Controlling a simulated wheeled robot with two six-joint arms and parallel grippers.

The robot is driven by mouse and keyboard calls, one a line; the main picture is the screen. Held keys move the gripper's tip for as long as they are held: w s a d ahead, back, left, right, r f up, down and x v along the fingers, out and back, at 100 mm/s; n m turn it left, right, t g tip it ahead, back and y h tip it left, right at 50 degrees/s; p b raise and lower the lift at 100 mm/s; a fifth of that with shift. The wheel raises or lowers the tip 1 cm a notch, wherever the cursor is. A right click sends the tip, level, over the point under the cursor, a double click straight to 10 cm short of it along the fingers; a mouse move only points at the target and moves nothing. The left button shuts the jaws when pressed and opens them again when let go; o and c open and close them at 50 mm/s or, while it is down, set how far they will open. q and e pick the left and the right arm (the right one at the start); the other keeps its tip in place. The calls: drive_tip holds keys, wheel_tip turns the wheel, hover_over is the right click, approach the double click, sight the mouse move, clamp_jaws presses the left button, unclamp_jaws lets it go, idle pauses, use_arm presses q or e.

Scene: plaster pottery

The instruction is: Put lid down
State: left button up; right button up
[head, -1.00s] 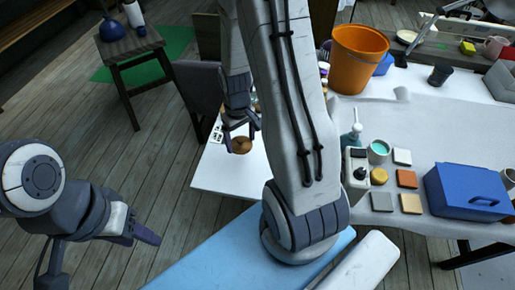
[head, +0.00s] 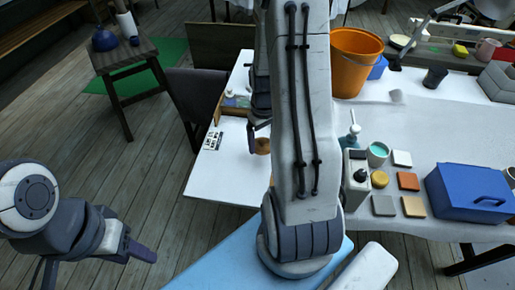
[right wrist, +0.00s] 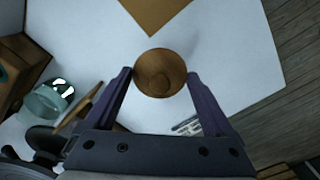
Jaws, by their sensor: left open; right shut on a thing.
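The lid is a round brown wooden disc (right wrist: 160,73), seen between the fingertips of my right gripper (right wrist: 160,76) in the right wrist view. That gripper is shut on it. In the head view the lid (head: 263,146) shows beside my right arm, over the white table (head: 220,178). My right gripper (head: 258,126) is partly hidden behind my own arm there. I cannot tell whether the lid touches the table. My left gripper (head: 98,268) is open and empty at the lower left, away from the table.
In the right wrist view a glass jar (right wrist: 48,101) and a wooden box (right wrist: 14,75) stand left of the lid, and a brown square (right wrist: 155,12) lies above it. A blue box (head: 466,191) and an orange bucket (head: 356,62) stand on the right.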

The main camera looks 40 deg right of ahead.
sight(257, 143)
drive_tip(key=shift+w+a+f, duration=0.2)
drive_tip(key=shift+w+f, duration=0.1)
drive_tip(key=shift+w, duration=0.15)
drive_tip(key=shift+w+a+f, duration=0.2)
drive_tip(key=shift+w+f, duration=0.1)
drive_tip(key=shift+w, duration=0.15)
wheel_tip(257, 143, down, 4)
drive_tip(key=shift+f, duration=0.1)
